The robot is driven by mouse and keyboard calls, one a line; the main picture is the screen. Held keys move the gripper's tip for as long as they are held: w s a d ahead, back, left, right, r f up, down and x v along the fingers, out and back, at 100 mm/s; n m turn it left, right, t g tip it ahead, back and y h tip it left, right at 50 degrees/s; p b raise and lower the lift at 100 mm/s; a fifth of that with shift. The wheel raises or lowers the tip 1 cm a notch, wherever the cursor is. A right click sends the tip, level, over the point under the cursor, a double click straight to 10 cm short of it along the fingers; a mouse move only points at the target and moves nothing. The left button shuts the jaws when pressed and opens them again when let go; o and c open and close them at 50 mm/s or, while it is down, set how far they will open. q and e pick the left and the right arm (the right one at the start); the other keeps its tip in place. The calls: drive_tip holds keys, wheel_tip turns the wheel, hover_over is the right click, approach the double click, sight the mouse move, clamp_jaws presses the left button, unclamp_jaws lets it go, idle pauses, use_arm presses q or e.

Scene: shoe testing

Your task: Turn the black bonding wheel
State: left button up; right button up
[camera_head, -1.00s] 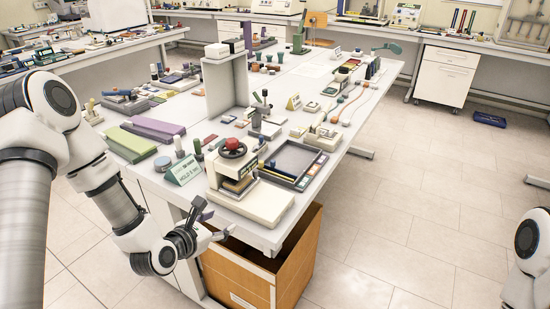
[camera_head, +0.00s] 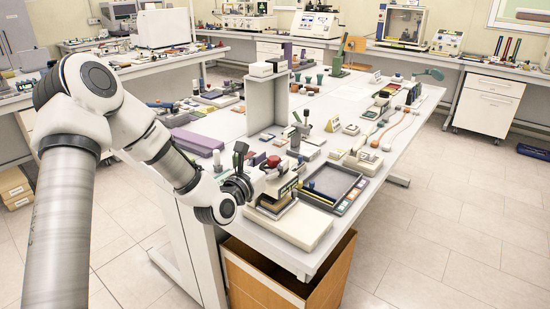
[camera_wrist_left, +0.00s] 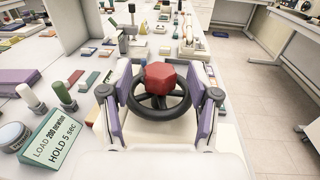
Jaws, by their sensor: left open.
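The black bonding wheel (camera_wrist_left: 139,104) has a red faceted hub (camera_wrist_left: 162,75) and sits on the bonding press at the table's near end. In the head view the red hub (camera_head: 273,161) shows, while my gripper hides most of the wheel. My left gripper (camera_wrist_left: 159,100) is open, with one finger at the left and one at the right of the wheel. Its fingertips are close to the rim; I cannot tell whether they touch it. The left gripper (camera_head: 264,172) also shows in the head view. My right gripper is not in view.
A green sign (camera_wrist_left: 50,136) reading "LOAD 200 newton HOLD 5 sec" stands left of the press. A dark tray (camera_head: 335,187) lies right of the press. An open wooden drawer (camera_head: 262,281) is below the table edge. Bottles stand near the sign.

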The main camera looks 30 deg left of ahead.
use_arm(q)
drive_tip(key=shift+w, duration=0.9)
drive_tip(key=shift+s, duration=0.1)
clamp_jaws()
